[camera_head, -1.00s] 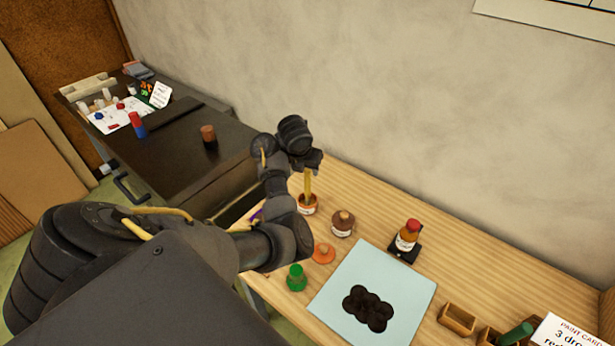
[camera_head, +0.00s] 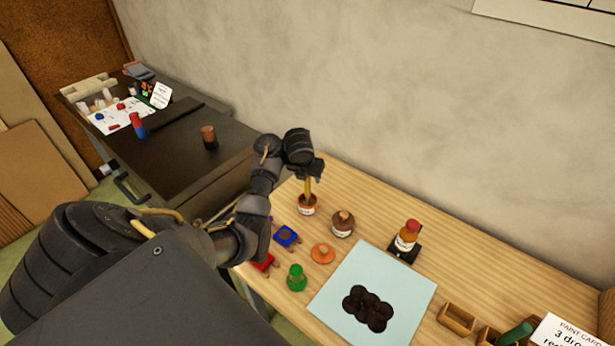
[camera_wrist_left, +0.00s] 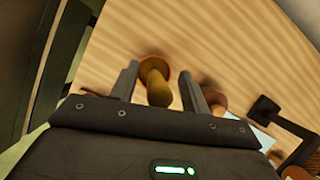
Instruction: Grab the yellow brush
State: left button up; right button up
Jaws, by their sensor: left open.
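The yellow brush (camera_head: 308,187) stands upright in a small orange-brown pot (camera_head: 307,206) with a white label, near the back left of the wooden table. My left gripper (camera_head: 311,172) is above the pot, pointing down, at the top of the brush handle. In the left wrist view the brush (camera_wrist_left: 157,84) stands between the two open fingers (camera_wrist_left: 160,82), seen nearly end-on, with gaps at its sides. Its bristles are hidden inside the pot. My right gripper is not in view.
A brown-topped jar (camera_head: 342,222) stands close to the right of the pot. Blue (camera_head: 286,236), red (camera_head: 263,262), orange (camera_head: 322,253) and green (camera_head: 296,278) items lie nearer. A pale blue sheet (camera_head: 412,284) and an amber bottle (camera_head: 407,236) are farther right.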

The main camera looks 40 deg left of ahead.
pick_arm(q)
grip_shut()
jog(key=shift+r, duration=0.15)
dwell(0.4)
